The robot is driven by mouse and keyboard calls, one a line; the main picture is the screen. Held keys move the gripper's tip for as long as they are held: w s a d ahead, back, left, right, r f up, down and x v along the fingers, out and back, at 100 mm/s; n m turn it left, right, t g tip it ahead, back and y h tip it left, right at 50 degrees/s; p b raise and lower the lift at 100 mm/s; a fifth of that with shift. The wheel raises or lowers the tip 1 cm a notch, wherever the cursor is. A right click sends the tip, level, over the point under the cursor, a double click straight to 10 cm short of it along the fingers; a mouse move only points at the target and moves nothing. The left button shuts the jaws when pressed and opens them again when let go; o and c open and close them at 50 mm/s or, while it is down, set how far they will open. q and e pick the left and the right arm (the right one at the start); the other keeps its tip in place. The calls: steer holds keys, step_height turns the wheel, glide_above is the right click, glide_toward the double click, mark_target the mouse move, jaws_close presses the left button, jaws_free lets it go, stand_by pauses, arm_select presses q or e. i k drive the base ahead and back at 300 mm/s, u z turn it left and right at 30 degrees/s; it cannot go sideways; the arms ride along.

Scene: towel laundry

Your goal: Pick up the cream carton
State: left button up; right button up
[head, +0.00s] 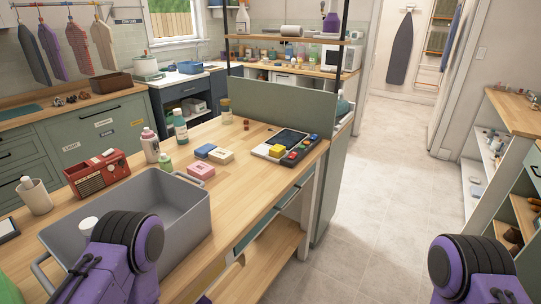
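A small cream carton (221,156) with a dark label lies flat on the wooden worktop. It sits right beside a blue box (205,151), and a pink box (201,171) lies just in front of them. Nothing covers the cream carton. Purple and black links of my two arms show at the bottom left and bottom right. Neither gripper shows in the head view, and both arms are apart from the carton.
A grey bin (185,207) with handles fills the worktop's near left, partly behind my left arm. A red radio (97,174) and several bottles stand behind it. A dark-screened device (287,145) with a yellow block (277,151) lies right of the carton. Open floor (380,200) lies right.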

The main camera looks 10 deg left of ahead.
mark_target(220, 156)
steer(key=z, duration=1.45)
steer(key=i, duration=1.85)
steer(key=u, duration=1.35)
